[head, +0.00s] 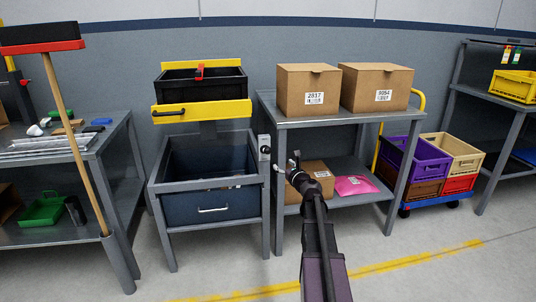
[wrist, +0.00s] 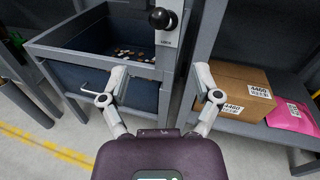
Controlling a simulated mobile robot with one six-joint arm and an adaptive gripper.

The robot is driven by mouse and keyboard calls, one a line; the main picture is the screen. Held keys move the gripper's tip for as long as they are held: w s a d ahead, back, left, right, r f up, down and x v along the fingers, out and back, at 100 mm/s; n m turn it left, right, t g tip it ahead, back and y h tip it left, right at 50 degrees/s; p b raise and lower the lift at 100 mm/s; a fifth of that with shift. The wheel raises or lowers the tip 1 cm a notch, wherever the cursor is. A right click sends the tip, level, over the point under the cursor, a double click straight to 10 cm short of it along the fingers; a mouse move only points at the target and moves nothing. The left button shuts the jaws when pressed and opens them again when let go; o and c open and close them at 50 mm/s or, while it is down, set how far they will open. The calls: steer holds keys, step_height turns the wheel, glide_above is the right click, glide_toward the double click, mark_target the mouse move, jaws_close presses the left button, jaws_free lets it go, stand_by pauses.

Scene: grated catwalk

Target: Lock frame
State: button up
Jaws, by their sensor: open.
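A grey metal frame (head: 160,184) stands left of centre and holds a blue bin (head: 210,208) with a pale handle. Above the bin is a yellow front bar (head: 203,112) with a black handle. A plate (head: 265,152) with a knob is on the frame's right front post. In the wrist view the black round knob (wrist: 162,18) stands out from this plate, with a small label below it. My gripper (head: 287,164) is just right of and below the plate. In the wrist view my gripper (wrist: 160,80) is open and empty, its fingers apart below the knob.
A grey shelf table (head: 330,122) stands close on the right, with cardboard boxes (head: 307,91) on top and a pink parcel (head: 355,186) below. A broom (head: 75,140) leans at left. Coloured crates (head: 403,157) stand farther right. The floor in front is clear.

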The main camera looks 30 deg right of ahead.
mark_target(270, 152)
steer(key=shift+w, duration=0.1)
steer(key=w, duration=1.3)
steer(key=shift+w+d, duration=0.35)
jaws_close()
